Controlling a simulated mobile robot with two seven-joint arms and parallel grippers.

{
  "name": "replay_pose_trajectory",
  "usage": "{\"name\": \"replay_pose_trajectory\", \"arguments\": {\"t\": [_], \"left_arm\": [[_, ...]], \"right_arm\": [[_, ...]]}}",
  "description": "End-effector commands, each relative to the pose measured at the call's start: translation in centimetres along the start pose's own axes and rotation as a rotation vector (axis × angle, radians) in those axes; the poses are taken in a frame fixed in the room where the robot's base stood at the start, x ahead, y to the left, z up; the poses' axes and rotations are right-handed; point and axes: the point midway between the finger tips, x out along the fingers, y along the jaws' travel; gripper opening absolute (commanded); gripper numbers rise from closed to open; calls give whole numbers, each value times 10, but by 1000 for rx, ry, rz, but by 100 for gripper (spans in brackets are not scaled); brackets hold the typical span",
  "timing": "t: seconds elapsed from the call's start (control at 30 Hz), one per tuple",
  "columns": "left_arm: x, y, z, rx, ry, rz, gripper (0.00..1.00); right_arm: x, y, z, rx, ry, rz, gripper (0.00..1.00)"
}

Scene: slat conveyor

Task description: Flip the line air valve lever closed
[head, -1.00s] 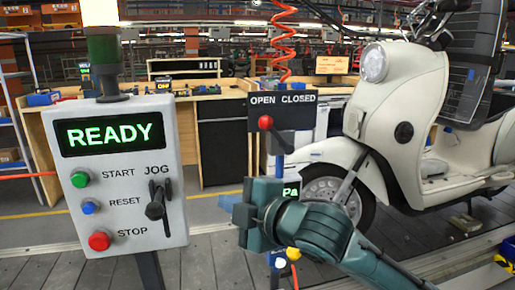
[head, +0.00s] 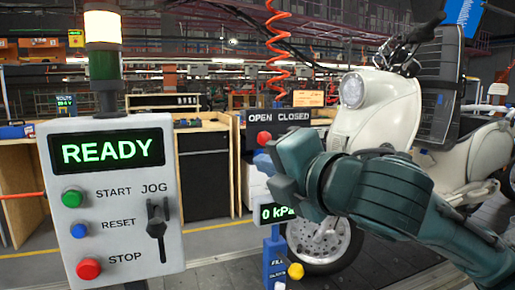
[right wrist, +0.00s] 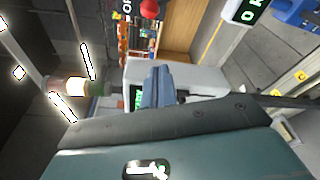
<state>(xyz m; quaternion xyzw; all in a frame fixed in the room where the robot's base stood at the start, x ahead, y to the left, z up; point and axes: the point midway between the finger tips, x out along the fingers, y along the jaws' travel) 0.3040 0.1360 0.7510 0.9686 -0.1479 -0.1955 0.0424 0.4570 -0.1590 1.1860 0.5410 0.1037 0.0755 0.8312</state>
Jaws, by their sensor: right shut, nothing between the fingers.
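The valve's black sign (head: 279,118) reads OPEN CLOSED, and it shows at the top of the right wrist view (right wrist: 127,8). The lever's red knob (head: 264,138) is below the word OPEN and also shows in the right wrist view (right wrist: 149,8). The lever's lower part is hidden behind my right gripper. My right gripper (head: 262,163) is just below the knob in the head view, with its fingers shut and empty; the closed fingers (right wrist: 157,85) also show in the wrist view. Contact with the lever cannot be told. My left gripper is not in view.
A pressure display (head: 272,212) below my gripper reads 0 kPa. A yellow knob (head: 295,271) sits low on the blue post. A grey control box (head: 115,215) reading READY stands at left. A cream scooter (head: 375,120) is close at right. Wooden benches stand behind.

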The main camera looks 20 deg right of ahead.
Motion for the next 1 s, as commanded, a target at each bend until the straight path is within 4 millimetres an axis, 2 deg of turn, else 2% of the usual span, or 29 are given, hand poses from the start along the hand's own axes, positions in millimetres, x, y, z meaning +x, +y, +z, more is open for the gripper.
{"name": "replay_pose_trajectory", "arguments": {"t": [0.17,0.27,0.67,0.8,1.0], "left_arm": [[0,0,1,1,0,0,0],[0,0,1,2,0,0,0],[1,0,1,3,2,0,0],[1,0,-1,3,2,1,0],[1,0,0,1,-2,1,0]], "right_arm": [[6,0,-1,3,3,0,0],[19,0,-1,3,2,-1,0],[102,0,-1,4,2,-1,0],[93,1,23,1,-3,2,0],[88,0,36,2,0,1,0]]}}
